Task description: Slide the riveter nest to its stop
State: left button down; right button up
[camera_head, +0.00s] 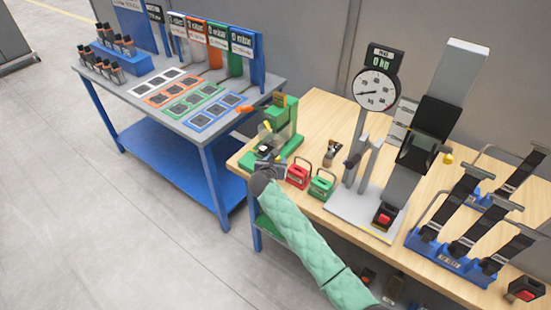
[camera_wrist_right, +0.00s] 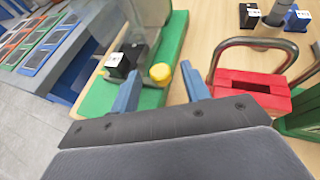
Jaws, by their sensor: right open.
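The green riveter (camera_head: 285,118) stands at the left front corner of the wooden bench. In the right wrist view, its green base (camera_wrist_right: 174,42) carries a clear guard (camera_wrist_right: 140,55), a black block with a white top (camera_wrist_right: 122,63) and a round yellow knob (camera_wrist_right: 160,73). I cannot tell exactly which part is the nest. My right gripper (camera_head: 268,165) is at the riveter's front. In the right wrist view, its blue fingers (camera_wrist_right: 161,72) are open, with the yellow knob showing between their tips; contact cannot be told. My left gripper is out of view.
A red block with a loop handle (camera_head: 298,176) and a green one (camera_head: 322,185) stand close right of my gripper. A dial scale (camera_head: 377,88) stands farther right. A grey table (camera_head: 150,95) with coloured mats stands left, across a narrow gap.

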jog(key=shift+w+f, duration=0.1)
jog(key=shift+w, duration=0.05)
jog(key=shift+c, duration=0.3)
grip_shut()
jog(key=shift+w+d, duration=0.75)
jog(key=shift+w, duration=0.2)
jog(key=shift+c, duration=0.4)
grip_release()
jog(key=shift+o, duration=0.7)
jog(key=shift+d, duration=0.1)
